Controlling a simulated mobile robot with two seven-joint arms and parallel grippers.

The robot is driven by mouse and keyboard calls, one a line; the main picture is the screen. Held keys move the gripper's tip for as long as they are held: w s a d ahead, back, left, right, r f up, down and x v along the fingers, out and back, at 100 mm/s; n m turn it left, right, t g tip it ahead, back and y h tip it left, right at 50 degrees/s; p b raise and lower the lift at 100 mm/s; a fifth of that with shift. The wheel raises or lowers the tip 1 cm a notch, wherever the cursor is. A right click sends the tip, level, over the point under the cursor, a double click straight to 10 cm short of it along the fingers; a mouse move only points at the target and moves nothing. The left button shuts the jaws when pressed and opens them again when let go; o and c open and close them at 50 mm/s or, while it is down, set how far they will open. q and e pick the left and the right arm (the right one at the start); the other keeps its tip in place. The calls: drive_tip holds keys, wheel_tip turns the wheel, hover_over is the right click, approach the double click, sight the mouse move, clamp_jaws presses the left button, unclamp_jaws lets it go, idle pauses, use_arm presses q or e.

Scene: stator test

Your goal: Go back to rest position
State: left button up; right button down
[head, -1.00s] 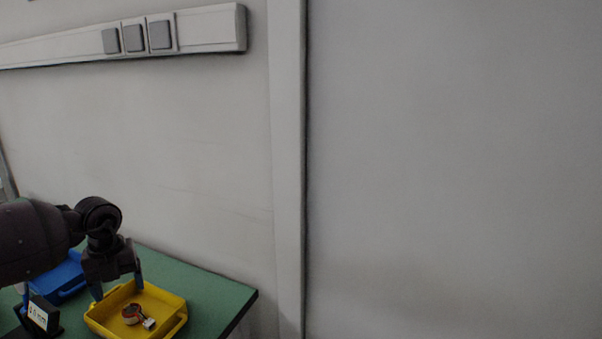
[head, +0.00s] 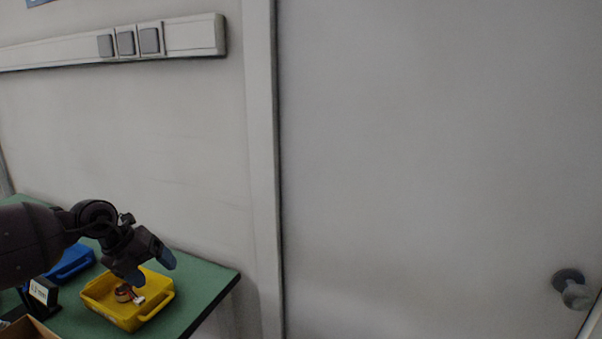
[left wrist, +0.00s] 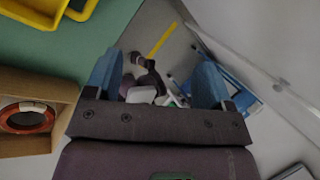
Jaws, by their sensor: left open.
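My left gripper (head: 153,268) is open and empty in the head view. It hangs above and in front of the far part of the yellow tray, at the right of the green table. Its blue fingertips (left wrist: 158,82) are spread apart in the left wrist view, with the floor beyond them. In the yellow tray (head: 153,315) lies a copper-coloured ring part (head: 123,293) with a white connector. The tray's edge also shows at the top left of the left wrist view (left wrist: 35,14). My right gripper is not in view.
A blue tray (head: 75,262), a small black display (head: 41,292) and a cardboard box (head: 28,328) are on the green table (head: 205,283). The box, with a copper ring (left wrist: 27,117), shows in the left wrist view. A wall and a door (head: 430,150) are ahead.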

use_arm(q)
drive_tip(key=s+d+r+n+t+h, duration=0.1)
drive_tip(key=d+r+n+t+h, duration=0.3)
drive_tip(key=d, duration=0.5)
drive_tip(key=d+r+n+t+h, duration=0.2)
drive_tip(key=d+n+t+h, duration=0.1)
drive_tip(key=d+t+h, duration=0.4)
drive_tip(key=s+a+f+n+t+y, duration=0.1)
drive_tip(key=s+a+f+n+y, duration=0.2)
drive_tip(key=s+f+n+y, duration=0.5)
drive_tip(key=s+a+f+n+y, duration=0.4)
drive_tip(key=f+n, duration=0.7)
drive_tip(key=s+a+f+n+g+y, duration=0.2)
drive_tip(key=s+f+n, duration=0.1)
drive_tip(key=s+f, duration=0.4)
drive_tip(key=s+a+f+n+g+y, duration=0.2)
drive_tip(key=s+f, duration=0.5)
drive_tip(key=s, duration=0.7)
drive_tip(key=shift+a+n, duration=0.3)
drive_tip(key=shift+n, duration=0.4)
drive_tip(key=shift+f, duration=0.1)
